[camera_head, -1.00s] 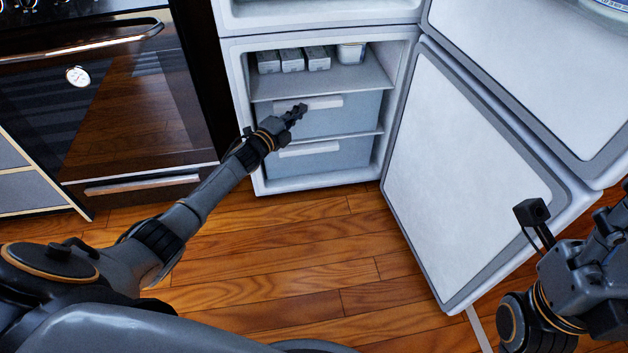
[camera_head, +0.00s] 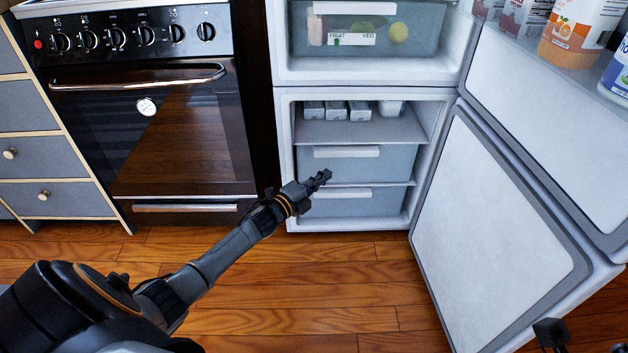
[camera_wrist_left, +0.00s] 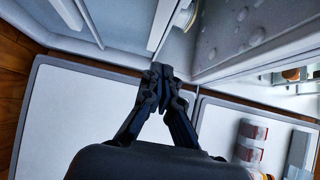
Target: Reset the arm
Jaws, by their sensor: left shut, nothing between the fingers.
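My left arm reaches in from the lower left of the head view. Its gripper (camera_head: 320,180) is shut and empty. In the head view it shows in front of the open lower compartment of the fridge, over the area of the two drawers (camera_head: 360,162). In the left wrist view the fingertips of the left gripper (camera_wrist_left: 161,72) meet, with nothing between them. My right gripper is not clearly seen; only a small dark part of mine shows at the bottom right edge of the head view.
Both fridge doors stand open; the lower door (camera_head: 500,240) swings out to the right. White boxes (camera_head: 337,110) sit on the lower compartment's shelf. The oven (camera_head: 150,130) is shut at the left. Wooden floor (camera_head: 300,290) in front is clear.

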